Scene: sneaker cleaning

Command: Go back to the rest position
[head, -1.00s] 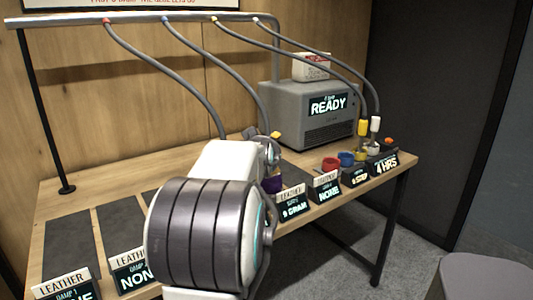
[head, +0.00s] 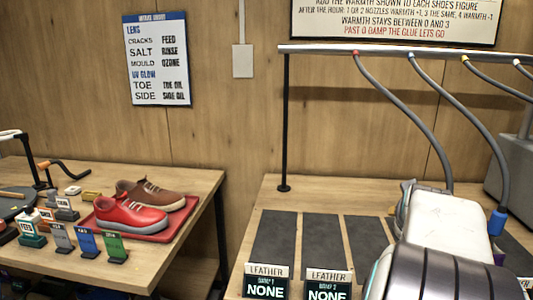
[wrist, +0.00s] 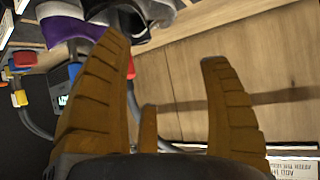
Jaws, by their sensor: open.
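My gripper (wrist: 168,75) shows in the wrist view with its brown ribbed fingers spread apart and nothing between them. Beyond the fingers is the wooden wall. In the head view my arm fills the lower right and hides part of the table with the mats; the gripper's fingers are not visible there. In the wrist view a purple shoe (wrist: 70,28) with a dark and white part beside it lies past the left finger, apart from the gripper as far as I can tell.
A red sneaker (head: 130,215) and a brown sneaker (head: 150,194) stand on a red tray (head: 178,222) on the left table. Dark mats (head: 272,238) with LEATHER signs (head: 267,271) lie on the right table. Hoses (head: 400,110) hang from a rail (head: 400,51). A gap separates the tables.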

